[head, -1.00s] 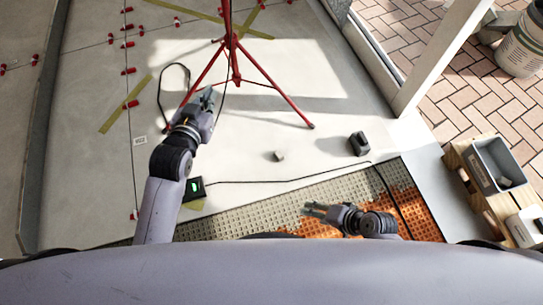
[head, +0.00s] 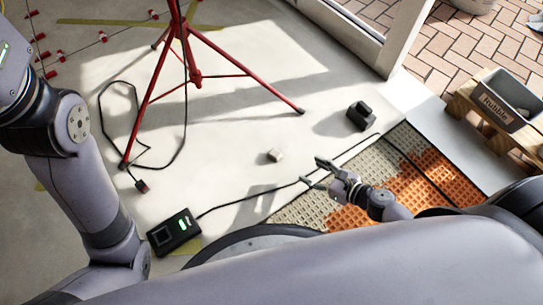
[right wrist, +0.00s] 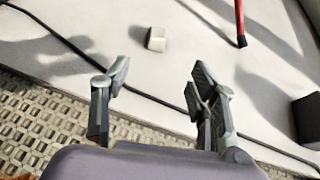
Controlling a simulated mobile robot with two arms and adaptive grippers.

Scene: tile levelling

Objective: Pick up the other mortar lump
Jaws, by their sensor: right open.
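A small pale mortar lump (head: 275,155) lies on the light floor, short of the red tripod's legs. In the right wrist view the lump (right wrist: 156,39) is beyond the fingertips, roughly centred between them. My right gripper (head: 313,173) is open and empty, to the right of the lump and nearer my body, by the edge of the mat. Its two spread fingers also show in the right wrist view (right wrist: 160,75), apart from the lump. My left arm shows at the left, but its gripper is out of view.
A red tripod (head: 194,78) stands behind the lump. A dark block (head: 360,116) lies to the right. A black cable (head: 250,198) runs from a dark box with a green light (head: 174,232) past my right gripper. A grey bin labelled Rubble (head: 493,108) stands on wood at right.

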